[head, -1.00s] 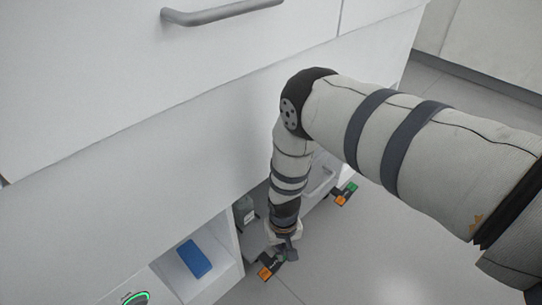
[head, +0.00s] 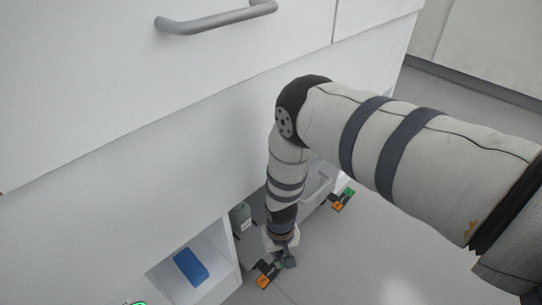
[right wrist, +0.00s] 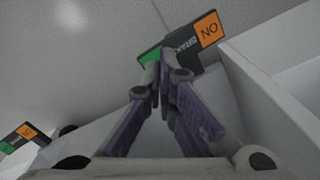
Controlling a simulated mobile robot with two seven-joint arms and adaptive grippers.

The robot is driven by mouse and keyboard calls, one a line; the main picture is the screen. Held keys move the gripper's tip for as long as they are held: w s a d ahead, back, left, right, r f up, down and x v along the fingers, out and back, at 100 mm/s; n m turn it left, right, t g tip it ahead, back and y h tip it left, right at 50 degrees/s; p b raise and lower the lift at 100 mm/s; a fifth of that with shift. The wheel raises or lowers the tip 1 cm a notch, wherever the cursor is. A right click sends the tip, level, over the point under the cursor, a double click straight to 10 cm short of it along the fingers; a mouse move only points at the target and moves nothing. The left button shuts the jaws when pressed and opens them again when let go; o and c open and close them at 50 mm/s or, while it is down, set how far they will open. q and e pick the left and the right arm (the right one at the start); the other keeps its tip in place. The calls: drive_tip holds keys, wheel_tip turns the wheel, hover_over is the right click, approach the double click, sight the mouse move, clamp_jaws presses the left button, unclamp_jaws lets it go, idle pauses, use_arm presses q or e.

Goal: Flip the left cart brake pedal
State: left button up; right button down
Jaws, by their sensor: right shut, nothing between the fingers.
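The left brake pedal (head: 264,281) is a small dark plate with an orange end and a green end, low at the cart's front. My right gripper (head: 286,261) is shut and empty, reaching down at this pedal's green end. My left gripper is out of view.
The white cart body (head: 120,170) with a grey handle (head: 215,21) fills the left. A blue object (head: 190,267) lies in an open white compartment beside the gripper. A grey bottle-like item (head: 240,215) stands behind my forearm. Grey floor (head: 370,265) is clear at right.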

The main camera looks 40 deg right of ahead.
drive_tip(key=shift+f+b, duration=0.9)
drive_tip(key=shift+f, duration=0.5)
idle(0.9)
wheel_tip(320, 180, up, 7)
drive_tip(key=p, duration=0.4)
drive_tip(key=shift+r+p, duration=0.15)
drive_tip(key=shift+p, duration=0.25)
